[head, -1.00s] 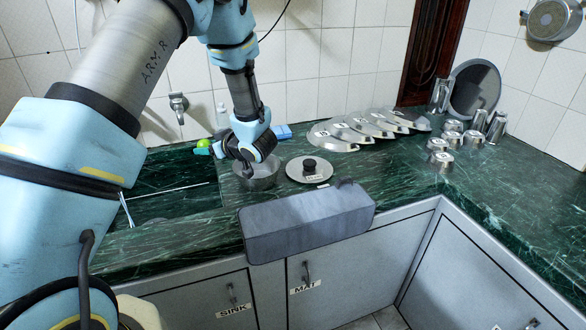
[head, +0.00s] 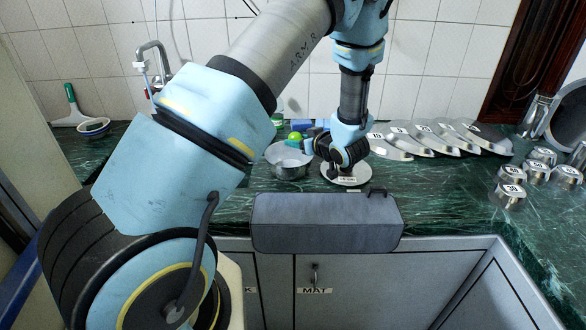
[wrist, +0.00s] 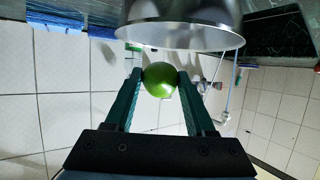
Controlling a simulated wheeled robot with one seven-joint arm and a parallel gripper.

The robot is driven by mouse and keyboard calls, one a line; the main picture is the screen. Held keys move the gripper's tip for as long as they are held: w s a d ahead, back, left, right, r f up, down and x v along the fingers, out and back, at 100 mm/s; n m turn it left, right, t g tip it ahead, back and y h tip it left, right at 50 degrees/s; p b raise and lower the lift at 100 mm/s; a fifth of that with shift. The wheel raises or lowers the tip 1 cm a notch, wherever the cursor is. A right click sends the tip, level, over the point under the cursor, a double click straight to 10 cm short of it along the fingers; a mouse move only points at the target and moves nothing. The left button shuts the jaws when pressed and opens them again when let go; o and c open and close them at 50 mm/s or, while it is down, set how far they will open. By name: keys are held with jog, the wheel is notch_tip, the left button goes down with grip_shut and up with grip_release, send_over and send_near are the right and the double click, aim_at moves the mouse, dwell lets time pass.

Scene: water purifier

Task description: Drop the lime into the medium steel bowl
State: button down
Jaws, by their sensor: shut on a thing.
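The lime (head: 294,136) is a small bright green ball. In the wrist view the lime (wrist: 159,80) sits between the two green fingers of my gripper (wrist: 160,82), which is shut on it. A steel bowl (head: 289,168) stands on the counter below my gripper (head: 298,141) in the head view. The lime appears above the bowl's far rim there; its exact distance from the bowl is hard to tell. In the wrist view a steel bowl (wrist: 185,18) fills the top, its rim apart from the lime. The fingertips are small in the head view.
A steel lid (head: 345,180) lies right of the bowl, partly behind my wrist. A long grey box (head: 325,222) stands at the counter's front edge. Several lids (head: 435,140) and steel cups (head: 540,170) are to the right. A blue thing (head: 313,125) lies behind.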

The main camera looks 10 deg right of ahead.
jog(key=shift+f+b, duration=1.1)
jog(key=shift+f, duration=0.75)
jog(key=shift+c, duration=0.8)
grip_release()
jog(key=shift+a, duration=0.1)
jog(key=b+v, duration=0.2)
jog(key=v, duration=0.9)
jog(key=shift+w, duration=0.2)
